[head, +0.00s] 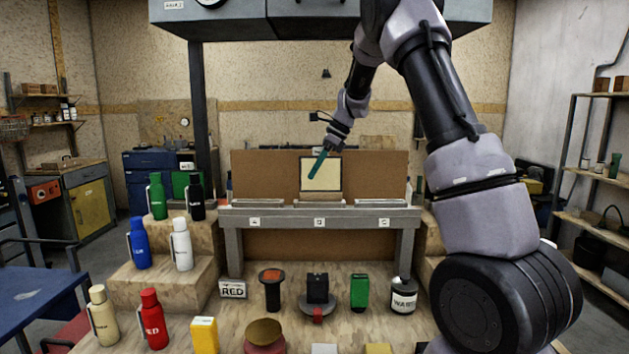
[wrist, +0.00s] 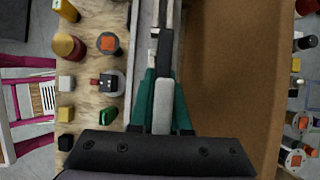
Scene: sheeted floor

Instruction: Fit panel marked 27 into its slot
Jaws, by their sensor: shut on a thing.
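A cream panel (head: 334,176) with a dark border stands upright at the middle of the grey slotted rack (head: 290,213) in the head view. I cannot read a number on it. My gripper (head: 317,165), with teal fingers, overlaps the panel's face in that view. In the wrist view my gripper (wrist: 162,112) is shut, with a pale grey piece between its fingers and a dark strip running beyond it. This appears to be the panel seen nearly edge-on. Whether its lower edge is seated in the middle slot cannot be told.
Pale slot rails lie at the rack's left (head: 258,203) and right (head: 382,203). A brown board (head: 385,170) stands behind. Several bottles (head: 150,318) stand on wooden steps at left. Small objects, including a green block (head: 360,290), crowd the board in front.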

